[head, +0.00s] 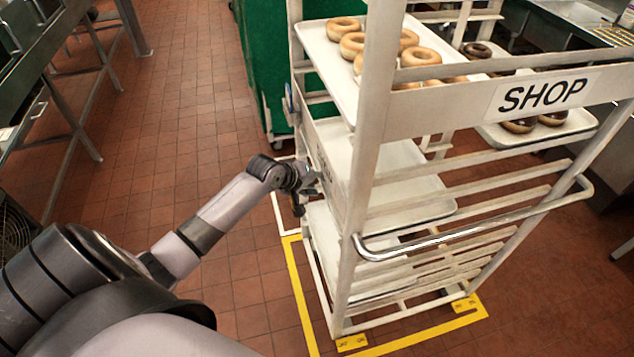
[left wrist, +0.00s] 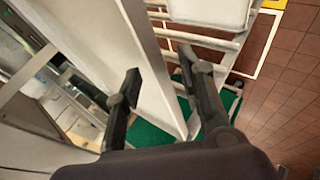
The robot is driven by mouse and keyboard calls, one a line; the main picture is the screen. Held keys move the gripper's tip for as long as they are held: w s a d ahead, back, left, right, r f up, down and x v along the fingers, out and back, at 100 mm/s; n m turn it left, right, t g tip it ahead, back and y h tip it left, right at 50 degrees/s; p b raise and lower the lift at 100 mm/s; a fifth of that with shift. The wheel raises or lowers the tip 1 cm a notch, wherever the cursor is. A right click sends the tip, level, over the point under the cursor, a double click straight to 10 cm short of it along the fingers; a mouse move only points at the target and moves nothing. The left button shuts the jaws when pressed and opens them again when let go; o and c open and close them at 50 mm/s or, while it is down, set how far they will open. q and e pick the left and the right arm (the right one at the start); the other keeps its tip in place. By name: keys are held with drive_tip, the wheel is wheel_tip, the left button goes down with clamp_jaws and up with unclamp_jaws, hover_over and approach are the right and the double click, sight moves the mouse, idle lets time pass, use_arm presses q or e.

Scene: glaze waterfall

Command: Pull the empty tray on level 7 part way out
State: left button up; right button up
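A white rack (head: 372,130) marked SHOP holds trays at several levels. One empty white tray (head: 415,195) sits at mid height below the donut tray, and another pale tray (head: 322,228) shows lower down. I cannot read level numbers, so I cannot tell which is level 7. My left gripper (head: 308,182) is at the rack's left side, close to the empty trays. In the left wrist view its two fingers (left wrist: 159,64) are spread apart, with a long white panel (left wrist: 150,65) behind and between them. Whether they touch it is unclear. My right gripper is not in view.
A tray (head: 318,48) of plain ring donuts is on the upper level; dark-glazed donuts lie on another tray (head: 495,138) at right. A green cabinet (head: 270,60) stands behind the rack. Yellow tape (head: 300,300) marks the floor. The tiled floor left of the rack is clear.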

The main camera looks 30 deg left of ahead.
use_arm(q)
clamp_jaws()
idle(0.3)
idle(0.6)
